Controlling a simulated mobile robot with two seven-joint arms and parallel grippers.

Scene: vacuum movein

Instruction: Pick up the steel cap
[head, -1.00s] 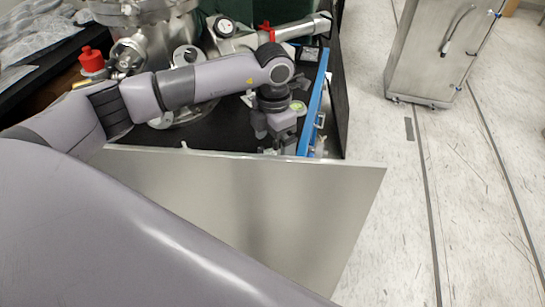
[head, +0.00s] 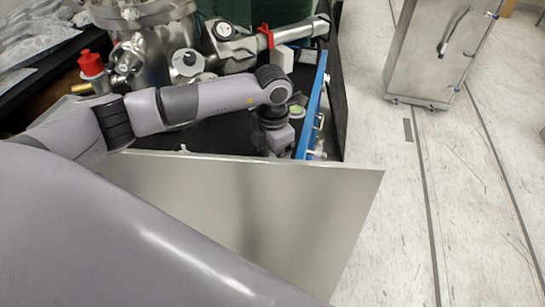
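My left arm comes in from the left and reaches over the black surface behind the grey metal panel. My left gripper (head: 278,140) points down there, close to the blue edge. The panel's top edge hides its fingers, so I cannot tell whether they are open or hold anything. I cannot clearly make out the steel cap; it may be hidden behind the panel or the gripper. A small round piece with a yellow-green face (head: 297,111) shows just right of my wrist. My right gripper is not in view.
The grey metal panel (head: 210,195) stands in front of the black work surface (head: 215,135). A blue edge (head: 312,105) bounds it on the right. A steel vacuum chamber (head: 150,45) and red-banded pipe (head: 290,33) stand behind. A steel cabinet (head: 435,55) stands on open floor at right.

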